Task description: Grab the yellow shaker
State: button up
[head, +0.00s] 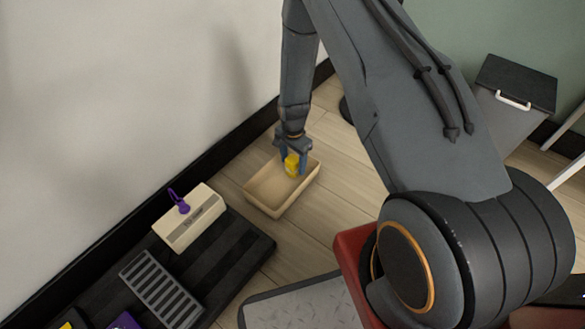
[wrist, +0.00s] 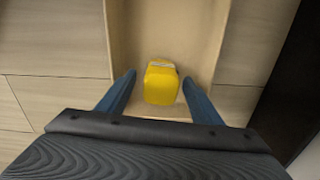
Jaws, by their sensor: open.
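The yellow shaker (head: 291,164) is at the far right end of an open tan box (head: 252,197) on the floor. In the wrist view the shaker (wrist: 161,84) stands between my two blue fingers, near the box's end wall. My gripper (head: 293,168) reaches down over the box from above. Its fingers (wrist: 158,88) are open, one on each side of the shaker, with a gap showing on both sides. The rest of the box appears empty.
A dark slatted platform (head: 235,250) stands left of the box, bearing a cream box with a purple item (head: 179,203) and a grey grate (head: 160,290). A dark skirting and wall (wrist: 285,80) run close beside the box. Wooden floor (head: 325,205) is clear to its right.

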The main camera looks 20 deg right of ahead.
notch_tip(320, 180, down, 3)
jog(key=shift+b, duration=0.65)
jog(key=shift+r, duration=0.1)
jog(key=c, duration=1.2)
